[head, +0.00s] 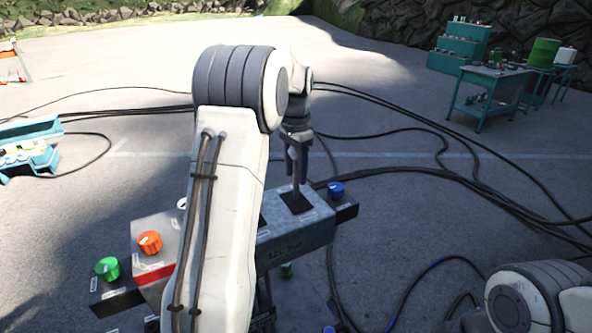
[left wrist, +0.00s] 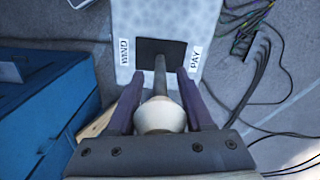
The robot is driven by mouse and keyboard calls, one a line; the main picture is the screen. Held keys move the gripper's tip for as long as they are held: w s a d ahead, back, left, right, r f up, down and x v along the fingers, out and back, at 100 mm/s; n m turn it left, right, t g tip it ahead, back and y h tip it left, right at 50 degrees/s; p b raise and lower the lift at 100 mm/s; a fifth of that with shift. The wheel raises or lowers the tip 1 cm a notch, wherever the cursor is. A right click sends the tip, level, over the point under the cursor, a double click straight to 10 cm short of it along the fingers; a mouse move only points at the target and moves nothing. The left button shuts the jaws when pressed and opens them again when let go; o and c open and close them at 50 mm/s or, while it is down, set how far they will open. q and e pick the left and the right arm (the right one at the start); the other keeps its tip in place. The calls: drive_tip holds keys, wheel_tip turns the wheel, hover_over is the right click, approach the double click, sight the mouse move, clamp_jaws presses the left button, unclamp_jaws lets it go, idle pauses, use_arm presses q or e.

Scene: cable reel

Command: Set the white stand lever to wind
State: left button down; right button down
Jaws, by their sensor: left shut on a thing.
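The stand lever has a grey stem (left wrist: 160,68) and a pale round knob (left wrist: 162,116). The stem rises from a dark square plate (left wrist: 145,48) on the light grey stand (left wrist: 124,30). In the left wrist view the WIND label (left wrist: 124,52) is left of the plate and the PAY label (left wrist: 195,57) is right of it. The lever looks near the middle between them. My left gripper (head: 297,158) is shut on the lever, with a finger on each side of the knob. The stand's panel also shows in the head view (head: 283,245). My right gripper is out of view.
An orange knob (head: 150,243), a green knob (head: 107,268) and a blue knob (head: 336,189) sit around the panel. My left arm hides part of it. Black cables (head: 430,165) cross the ground. A teal workbench (head: 488,90) stands at back right.

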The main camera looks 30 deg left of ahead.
use_arm(q)
drive_tip(key=shift+s+d+f+t+y+b, duration=0.3)
drive_tip(key=shift+d+y+b, duration=0.25)
drive_tip(key=shift+b, duration=1.05)
drive_tip(key=shift+s+d+f+t+y+b, duration=0.2)
drive_tip(key=shift+d+t+y+b, duration=0.3)
drive_tip(key=shift+b, duration=1.05)
drive_tip(key=shift+s+d+y+b, duration=0.25)
drive_tip(key=shift+d+y+b, duration=0.1)
drive_tip(key=shift+b, duration=0.15)
drive_tip(key=shift+s+d+r, duration=0.1)
drive_tip(key=shift+s+d, duration=0.1)
drive_tip(key=shift+d, duration=0.1)
drive_tip(key=shift+c, duration=1.7)
unclamp_jaws()
drive_tip(key=b+v, duration=0.1)
drive_tip(key=v, duration=0.9)
drive_tip(key=shift+r, duration=0.25)
